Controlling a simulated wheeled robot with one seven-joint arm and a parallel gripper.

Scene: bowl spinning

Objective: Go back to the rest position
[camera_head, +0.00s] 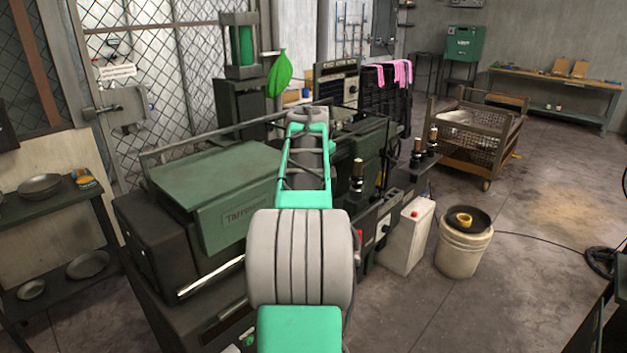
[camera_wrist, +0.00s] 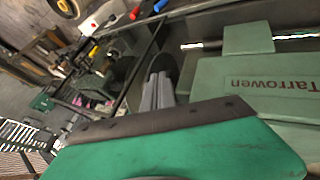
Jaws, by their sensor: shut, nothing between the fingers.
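My green-and-grey arm (camera_head: 303,165) reaches forward from the bottom middle of the head view, in front of a lathe-like machine. The machine has a dark green headstock cover (camera_head: 215,190) marked with a name; in the wrist view the lettered cover (camera_wrist: 275,85) is at the right. My gripper (camera_wrist: 158,92) shows in the wrist view as pale grey fingers, close together with nothing seen between them, beyond a green housing with a dark edge. In the head view my arm hides the gripper. I cannot tell whether the fingers touch the machine.
A white bucket (camera_head: 462,250) and a white canister (camera_head: 407,235) stand on the floor right of the machine. A wire-sided cart (camera_head: 478,140) is behind them. A shelf with metal bowls (camera_head: 40,186) is at the left. Open floor lies at the right.

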